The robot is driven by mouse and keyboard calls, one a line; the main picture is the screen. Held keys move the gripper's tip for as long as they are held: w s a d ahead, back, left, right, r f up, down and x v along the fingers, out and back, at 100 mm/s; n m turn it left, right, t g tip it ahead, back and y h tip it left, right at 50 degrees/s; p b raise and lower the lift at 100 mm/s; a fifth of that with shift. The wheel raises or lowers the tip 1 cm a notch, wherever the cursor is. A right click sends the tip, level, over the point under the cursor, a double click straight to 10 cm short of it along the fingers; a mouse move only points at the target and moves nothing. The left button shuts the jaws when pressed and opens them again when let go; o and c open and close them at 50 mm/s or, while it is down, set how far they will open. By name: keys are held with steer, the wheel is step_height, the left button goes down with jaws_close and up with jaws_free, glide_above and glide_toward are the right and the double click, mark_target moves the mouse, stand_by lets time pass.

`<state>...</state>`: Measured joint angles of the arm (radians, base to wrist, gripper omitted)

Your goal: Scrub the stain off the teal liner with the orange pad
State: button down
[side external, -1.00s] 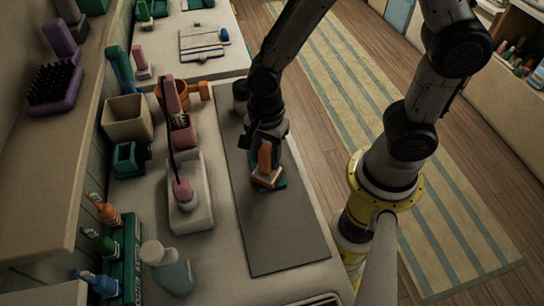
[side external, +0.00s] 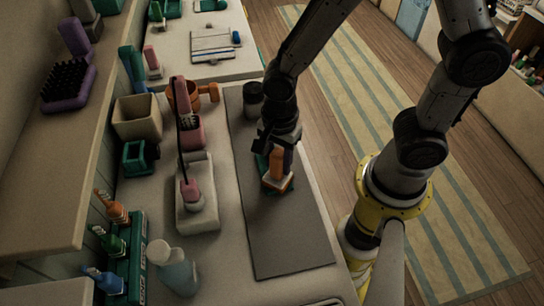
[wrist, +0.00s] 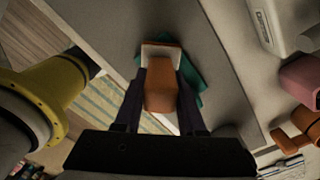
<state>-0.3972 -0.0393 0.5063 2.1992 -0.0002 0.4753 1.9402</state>
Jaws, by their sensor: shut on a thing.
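My gripper (side external: 279,163) is shut on the upright grip of the orange pad (side external: 277,178), which has a pale layer at its base. In the wrist view the orange pad (wrist: 162,85) sits between both fingers. The teal liner (side external: 262,163) lies on a dark grey mat, mostly covered by the pad and gripper. In the wrist view the teal liner (wrist: 190,78) shows beyond the pad's right side. The pad is over the liner and looks low against it; contact cannot be told. No stain can be made out.
The grey mat (side external: 287,235) is clear toward the front. A dark round container (side external: 253,97) stands behind my gripper.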

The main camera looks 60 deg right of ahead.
mark_target(282, 153)
steer(key=shift+s, duration=0.5)
steer(key=shift+r, duration=0.15)
steer(key=shift+r, duration=0.7)
steer(key=shift+r, duration=2.5)
steer(key=shift+w+f, duration=0.2)
steer(key=shift+w, duration=0.85)
steer(key=shift+w+f, duration=0.2)
steer(key=shift+w, duration=0.8)
steer(key=shift+f, duration=0.1)
